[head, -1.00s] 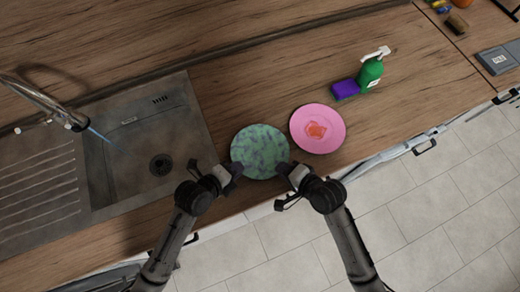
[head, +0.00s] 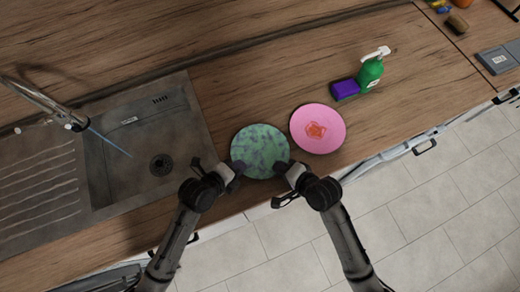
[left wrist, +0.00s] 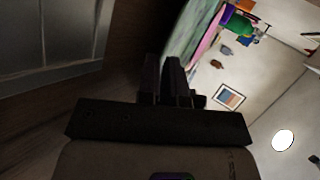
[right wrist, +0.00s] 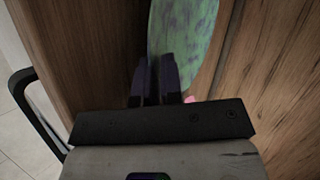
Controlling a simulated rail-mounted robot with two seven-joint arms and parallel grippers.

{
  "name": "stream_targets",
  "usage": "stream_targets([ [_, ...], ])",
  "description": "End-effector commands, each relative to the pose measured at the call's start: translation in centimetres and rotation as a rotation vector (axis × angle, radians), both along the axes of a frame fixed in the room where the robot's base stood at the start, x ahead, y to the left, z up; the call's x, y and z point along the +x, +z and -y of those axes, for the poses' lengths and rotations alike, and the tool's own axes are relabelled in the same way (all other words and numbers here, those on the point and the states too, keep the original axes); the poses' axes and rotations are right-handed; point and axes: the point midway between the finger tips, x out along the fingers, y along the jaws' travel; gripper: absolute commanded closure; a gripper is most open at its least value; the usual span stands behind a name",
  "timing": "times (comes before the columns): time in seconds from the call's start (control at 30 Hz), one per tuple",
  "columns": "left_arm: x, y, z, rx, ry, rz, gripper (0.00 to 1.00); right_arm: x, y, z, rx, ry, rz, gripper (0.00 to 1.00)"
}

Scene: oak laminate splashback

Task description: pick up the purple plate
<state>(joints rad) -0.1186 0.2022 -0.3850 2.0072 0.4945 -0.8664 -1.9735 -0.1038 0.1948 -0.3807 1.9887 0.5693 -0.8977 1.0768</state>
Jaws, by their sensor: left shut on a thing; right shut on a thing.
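A round green plate with purple patches (head: 260,148) is near the counter's front edge, right of the sink. My left gripper (head: 238,168) is shut on its lower left rim and my right gripper (head: 283,168) is shut on its lower right rim. The plate's edge also shows beyond the fingers in the left wrist view (left wrist: 188,38) and in the right wrist view (right wrist: 185,40). A plain pink plate (head: 334,142) lies just right of it with a reddish patterned thing or mark (head: 315,130) in its middle. I see no plain purple plate.
The sink (head: 125,165) with its tap (head: 45,103) lies to the left. A green spray bottle (head: 369,75) and a purple sponge (head: 346,89) stand behind the pink plate. The counter behind the green plate is clear.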

Motion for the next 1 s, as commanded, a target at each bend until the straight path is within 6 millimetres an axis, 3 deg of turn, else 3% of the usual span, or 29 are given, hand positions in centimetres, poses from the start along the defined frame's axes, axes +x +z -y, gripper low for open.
stream_targets([
  [0.37,-0.1,0.3,0.0,0.007,-0.004,-0.003,1.00,0.0,0.6,0.0,0.001,0.000,0.002,1.00],
  [1.0,-0.1,4.8,-0.1,0.010,-0.003,-0.003,1.00,0.1,5.3,0.0,0.002,-0.001,0.005,1.00],
])
